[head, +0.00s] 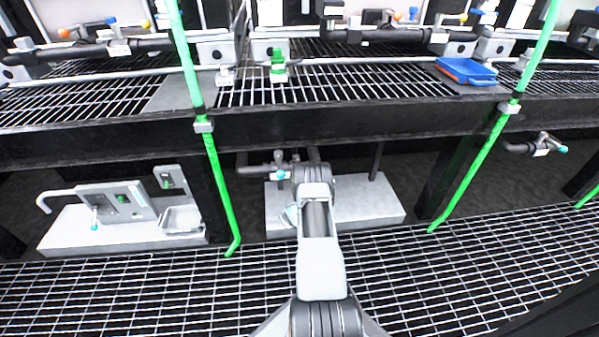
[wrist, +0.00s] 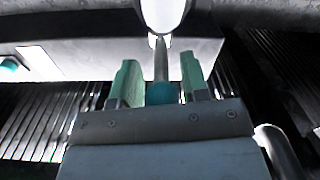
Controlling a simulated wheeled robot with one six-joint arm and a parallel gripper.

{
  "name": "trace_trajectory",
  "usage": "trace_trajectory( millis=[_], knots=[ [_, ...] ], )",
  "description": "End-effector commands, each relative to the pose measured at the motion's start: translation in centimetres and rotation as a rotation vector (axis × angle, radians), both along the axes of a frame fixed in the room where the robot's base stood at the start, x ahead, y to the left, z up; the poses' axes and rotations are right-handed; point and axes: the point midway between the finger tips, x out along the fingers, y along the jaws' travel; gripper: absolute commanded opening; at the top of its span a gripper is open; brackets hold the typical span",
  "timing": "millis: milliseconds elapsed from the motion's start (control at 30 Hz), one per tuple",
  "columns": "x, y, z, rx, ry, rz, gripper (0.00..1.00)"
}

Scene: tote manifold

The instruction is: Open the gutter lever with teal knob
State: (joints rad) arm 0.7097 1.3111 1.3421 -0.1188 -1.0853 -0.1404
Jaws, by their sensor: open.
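In the wrist view a metal lever (wrist: 161,60) hangs from a pale rounded fitting and ends in a teal knob (wrist: 162,93). My gripper (wrist: 159,80) is open, with one green-padded finger on each side of the lever and knob. Gaps show on both sides, so the fingers appear not to press on it. In the head view a teal knob (head: 281,174) shows on a pipe valve just left of my arm; I cannot tell if it is the same one. My gripper is mostly hidden behind my arm there.
In the head view another teal-knobbed valve (head: 563,149) is at right. A pale slab (head: 375,203) lies behind my arm. Green upright pipes (head: 222,195) flank the bay.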

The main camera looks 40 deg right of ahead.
Motion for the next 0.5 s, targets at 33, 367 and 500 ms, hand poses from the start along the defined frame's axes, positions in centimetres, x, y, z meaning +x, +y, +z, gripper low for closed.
trace_trajectory(
  millis=[33, 367, 500],
  knots=[
    [-0.1, 0.1, 0.1, 0.001, 0.001, 0.0, 0.41],
    [-4.4, 3.0, 0.3, 0.004, 0.003, -0.001, 0.41],
    [-6.8, 4.6, 0.3, 0.003, 0.004, -0.002, 0.41]
  ],
)
